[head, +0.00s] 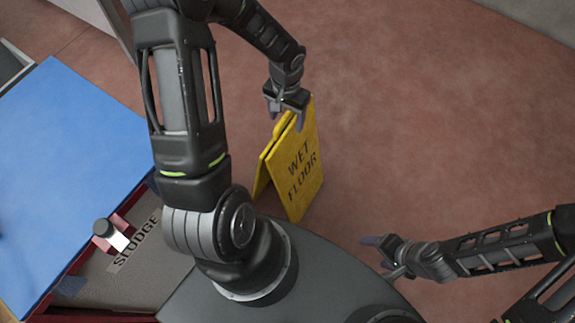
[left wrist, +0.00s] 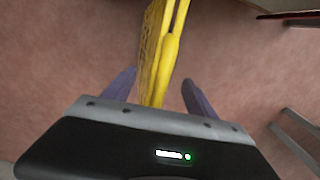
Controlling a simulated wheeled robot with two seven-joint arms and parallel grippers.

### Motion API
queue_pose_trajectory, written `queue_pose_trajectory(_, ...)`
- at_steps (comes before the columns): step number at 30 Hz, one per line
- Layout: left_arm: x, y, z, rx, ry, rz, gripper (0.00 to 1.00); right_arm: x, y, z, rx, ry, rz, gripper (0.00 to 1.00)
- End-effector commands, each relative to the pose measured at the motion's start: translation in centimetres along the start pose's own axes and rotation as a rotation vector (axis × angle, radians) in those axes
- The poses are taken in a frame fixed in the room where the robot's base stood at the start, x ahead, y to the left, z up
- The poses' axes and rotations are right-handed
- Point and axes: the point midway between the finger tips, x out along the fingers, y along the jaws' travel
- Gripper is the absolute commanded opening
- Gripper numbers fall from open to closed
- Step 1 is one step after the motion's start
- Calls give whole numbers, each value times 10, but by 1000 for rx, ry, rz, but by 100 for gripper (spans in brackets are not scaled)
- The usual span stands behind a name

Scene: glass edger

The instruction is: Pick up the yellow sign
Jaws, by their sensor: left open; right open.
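The yellow sign (head: 298,170) is a folding "WET FLOOR" board standing upright on the reddish floor in the head view. My left gripper (head: 288,112) is at its top edge, pointing down. In the left wrist view the sign (left wrist: 163,55) runs between the two fingers of my left gripper (left wrist: 158,90), with a gap on both sides. The fingers are open and not closed on it. My right gripper (head: 380,254) is open and empty, well to the right of the sign and low in the head view.
A blue-topped table or panel (head: 65,165) lies at the left. Beside it is a grey bin marked "SLUDGE" (head: 150,275) with a red rim, and a small grey-capped object (head: 108,232) on its edge. The reddish floor (head: 430,120) to the right is clear.

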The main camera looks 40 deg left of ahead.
Motion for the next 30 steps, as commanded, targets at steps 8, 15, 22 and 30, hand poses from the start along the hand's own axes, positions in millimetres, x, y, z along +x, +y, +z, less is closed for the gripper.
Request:
queue_pose_trajectory(8, 30, 2, -2, 1, -4, 2, 66, 5, 2, 0, 0, 0, 0, 73)
queue_pose_trajectory(15, 52, 1, -3, -1, -1, 0, 66, 7, 3, 0, 0, 0, 0, 73)
queue_pose_trajectory(22, 52, 1, -3, -1, 0, 0, 66, 7, 3, 0, 0, 0, 0, 73)
queue_pose_trajectory(30, 52, 1, -3, 0, 0, 0, 66, 7, 3, 0, 0, 0, 0, 73)
